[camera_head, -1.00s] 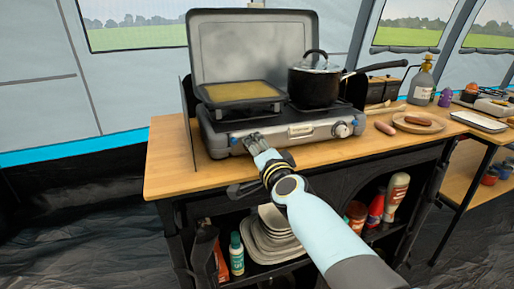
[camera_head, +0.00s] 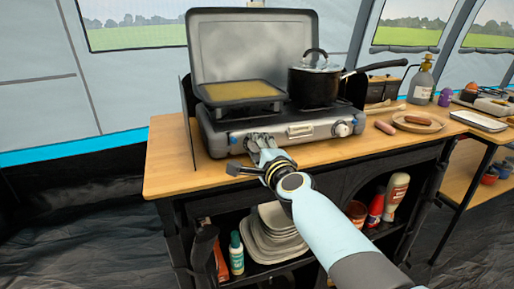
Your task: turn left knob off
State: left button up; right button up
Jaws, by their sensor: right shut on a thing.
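A grey camping stove (camera_head: 222,146) with its lid raised stands on the wooden table. My right gripper (camera_head: 262,141) is at the left part of the stove's front panel, where the left knob sits. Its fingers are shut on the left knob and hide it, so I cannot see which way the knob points. The right knob (camera_head: 342,129) is uncovered at the right end of the front panel. My left gripper is not in view.
A griddle (camera_head: 240,92) and a lidded black pot (camera_head: 313,84) sit on the stove. The pot's handle (camera_head: 375,67) sticks out to the right. The wooden tabletop (camera_head: 165,165) is clear at the left. A plate with sausage (camera_head: 417,120) lies to the right.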

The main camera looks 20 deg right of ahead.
dwell(0.4)
jog(key=o, duration=0.9)
jog(key=shift+c, duration=0.2)
